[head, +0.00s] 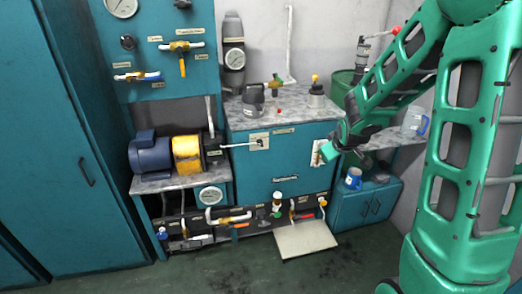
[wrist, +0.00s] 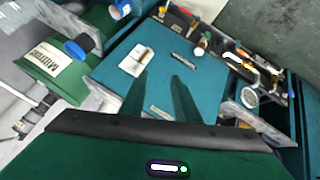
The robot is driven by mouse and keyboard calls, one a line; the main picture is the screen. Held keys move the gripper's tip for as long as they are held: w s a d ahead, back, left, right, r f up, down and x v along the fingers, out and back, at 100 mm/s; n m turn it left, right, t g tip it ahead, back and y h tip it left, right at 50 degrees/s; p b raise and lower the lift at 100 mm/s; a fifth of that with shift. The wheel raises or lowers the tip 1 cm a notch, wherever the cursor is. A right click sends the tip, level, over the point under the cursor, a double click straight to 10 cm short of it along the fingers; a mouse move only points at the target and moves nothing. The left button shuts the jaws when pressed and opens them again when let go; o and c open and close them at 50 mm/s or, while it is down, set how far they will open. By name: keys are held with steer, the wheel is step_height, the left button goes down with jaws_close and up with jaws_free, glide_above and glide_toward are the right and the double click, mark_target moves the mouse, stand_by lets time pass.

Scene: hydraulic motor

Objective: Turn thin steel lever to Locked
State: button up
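A thin steel lever (head: 237,146) sticks out to the left from a pale plate (head: 259,141) at the upper left of the teal cabinet front (head: 280,160). A second pale plate (head: 317,152) with a small upright handle is at the upper right of that front. It seems to be the pale plate (wrist: 137,60) in the wrist view. Its markings are too small to read. My gripper (head: 328,152) is beside this right plate, apart from the left lever. In the wrist view my gripper (wrist: 160,84) has its two fingers apart with nothing between them, pointing toward the teal front.
A blue and yellow motor (head: 160,155) stands left of the cabinet. A row of valves and pipes (head: 235,217) runs low along the front. A blue mug (head: 353,178) sits on the low right cabinet. The floor (head: 200,270) in front is mostly clear.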

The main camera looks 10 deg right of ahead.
steer(key=w+a+f+n+t+y, duration=0.1)
steer(key=w+a+f+n+t, duration=0.1)
steer(key=w+a+f, duration=0.3)
steer(key=w+a+f+n+t+y, duration=0.1)
steer(key=w+a+n+t, duration=0.15)
steer(key=w, duration=0.45)
steer(key=t, duration=0.6)
glide_toward(261, 145)
steer(key=shift+n+y, duration=0.3)
steer(key=shift+n, duration=0.15)
steer(key=w, duration=0.8)
steer(key=shift+w+d+r, duration=0.1)
jaws_close()
